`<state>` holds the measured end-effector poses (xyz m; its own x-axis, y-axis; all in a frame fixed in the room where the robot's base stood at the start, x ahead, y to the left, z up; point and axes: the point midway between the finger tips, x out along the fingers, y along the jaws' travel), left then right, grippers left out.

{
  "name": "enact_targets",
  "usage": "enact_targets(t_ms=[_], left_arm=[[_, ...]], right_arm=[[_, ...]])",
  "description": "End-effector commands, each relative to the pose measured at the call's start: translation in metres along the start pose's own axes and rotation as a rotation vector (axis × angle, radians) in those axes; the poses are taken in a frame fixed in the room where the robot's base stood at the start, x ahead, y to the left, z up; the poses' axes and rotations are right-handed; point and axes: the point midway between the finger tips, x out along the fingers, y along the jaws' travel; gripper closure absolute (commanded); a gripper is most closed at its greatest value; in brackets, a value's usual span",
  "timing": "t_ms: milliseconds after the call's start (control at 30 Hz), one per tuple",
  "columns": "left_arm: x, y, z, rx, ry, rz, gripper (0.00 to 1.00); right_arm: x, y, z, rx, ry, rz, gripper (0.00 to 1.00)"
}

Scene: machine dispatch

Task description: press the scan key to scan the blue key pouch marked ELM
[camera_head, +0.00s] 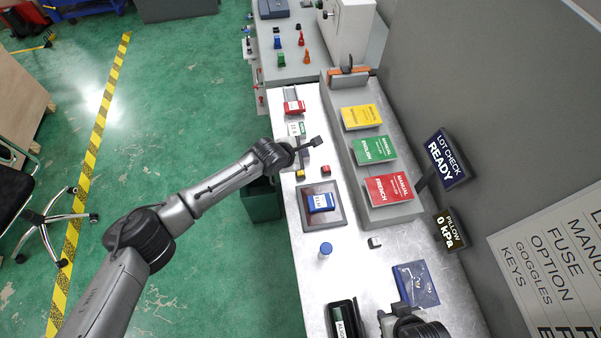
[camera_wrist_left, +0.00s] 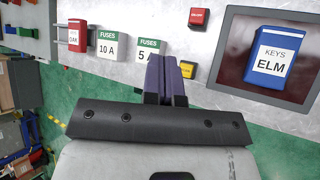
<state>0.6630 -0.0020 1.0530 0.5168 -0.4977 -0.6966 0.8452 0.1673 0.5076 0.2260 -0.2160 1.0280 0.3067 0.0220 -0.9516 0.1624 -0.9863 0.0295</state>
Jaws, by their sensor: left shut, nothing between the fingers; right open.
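The blue key pouch marked ELM (camera_head: 321,203) lies on a dark red framed pad (camera_head: 337,218). In the left wrist view the pouch (camera_wrist_left: 271,52) reads KEYS ELM. Beside the pad are a yellow key (camera_wrist_left: 188,69) and a red key (camera_wrist_left: 199,17); their lettering is too small to read. They also show in the head view, the yellow key (camera_head: 300,174) left of the red key (camera_head: 325,170). My left gripper (camera_wrist_left: 163,72) is shut and empty, its fingertips close beside the yellow key; contact cannot be told. My right gripper (camera_head: 395,315) is open at the lower edge.
Yellow, green and red manuals (camera_head: 389,188) lie on a raised grey shelf. A blue-capped bottle (camera_head: 325,250), a dark tray (camera_head: 345,318) and a blue card (camera_head: 415,284) are nearer.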

Motion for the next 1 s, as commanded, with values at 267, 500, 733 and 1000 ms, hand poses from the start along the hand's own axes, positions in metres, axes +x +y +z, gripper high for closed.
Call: enact_targets(t_ms=[267,500,733,1000], left_arm=[[0.026,-0.019,-0.020,0.002,0.000,0.001,1.00],[0.040,-0.029,-0.030,-0.001,0.000,0.000,1.00],[0.051,-0.037,-0.037,-0.002,-0.001,0.000,1.00],[0.055,-0.040,-0.040,0.000,0.000,0.000,1.00]], right_arm=[[0.043,0.001,0.014,-0.006,-0.001,0.005,0.57],[0.067,0.001,0.022,-0.009,-0.002,0.007,0.57],[0.070,0.000,0.023,-0.008,-0.002,0.006,0.57],[0.072,-0.001,0.024,-0.003,-0.001,0.002,0.57]])
